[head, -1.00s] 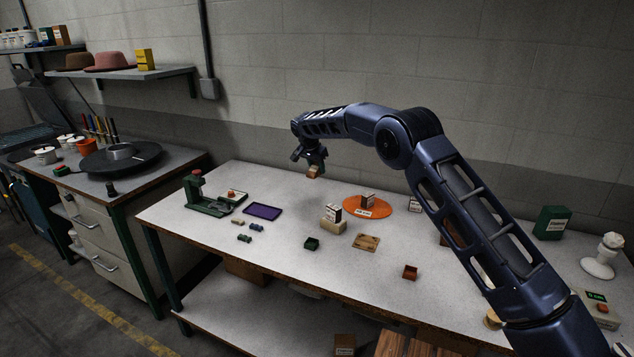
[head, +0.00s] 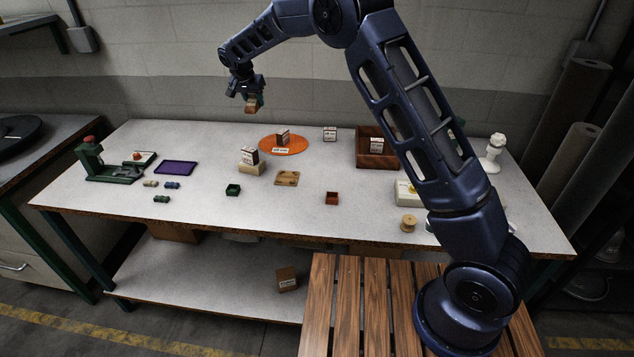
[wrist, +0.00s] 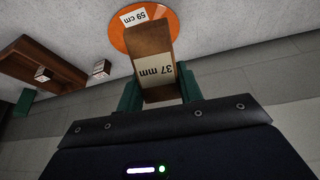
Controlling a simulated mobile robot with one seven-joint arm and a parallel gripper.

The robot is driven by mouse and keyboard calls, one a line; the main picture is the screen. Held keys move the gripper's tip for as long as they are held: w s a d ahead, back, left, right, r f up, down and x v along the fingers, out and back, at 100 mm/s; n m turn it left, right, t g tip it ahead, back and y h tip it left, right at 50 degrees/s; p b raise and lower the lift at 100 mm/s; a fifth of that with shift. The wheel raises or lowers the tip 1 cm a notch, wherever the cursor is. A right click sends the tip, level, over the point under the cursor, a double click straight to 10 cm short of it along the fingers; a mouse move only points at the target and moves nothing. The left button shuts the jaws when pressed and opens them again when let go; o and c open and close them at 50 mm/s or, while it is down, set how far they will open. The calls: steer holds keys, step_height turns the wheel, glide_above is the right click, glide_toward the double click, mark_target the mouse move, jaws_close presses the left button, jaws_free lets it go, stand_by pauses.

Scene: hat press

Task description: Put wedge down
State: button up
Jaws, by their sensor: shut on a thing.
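The wedge, a brown wooden block with a white "37 mm" label (wrist: 157,72), is held between the green fingers of my gripper (wrist: 160,95) in the wrist view. In the head view my gripper (head: 249,95) is shut on the wedge (head: 252,104), above the back part of the worktable (head: 220,150) and up-left of the orange disc (head: 297,148). In the wrist view the disc, with a "59 cm" label (wrist: 133,17), lies beyond the wedge, which hides part of it.
A dark labelled block (head: 283,137) stands on the disc. Nearby are a block stack (head: 250,165), a wooden plate (head: 286,179), a small green bin (head: 233,190), a red bin (head: 331,199) and a brown tray (head: 372,162). A purple tray (head: 176,167) lies left.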

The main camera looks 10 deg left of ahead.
steer(key=s+d, duration=0.3)
steer(key=d, duration=0.8)
steer(key=n, duration=0.1)
glide_above(319, 176)
steer(key=s, duration=0.1)
step_height(319, 176, down, 2)
steer(key=shift+y, duration=0.3)
step_height(319, 176, down, 20)
steer(key=shift+s+r, duration=0.1)
steer(key=shift+s, duration=0.05)
steer(key=shift+f, duration=0.25)
steer(key=o, duration=1)
steer(key=shift+r, duration=0.1)
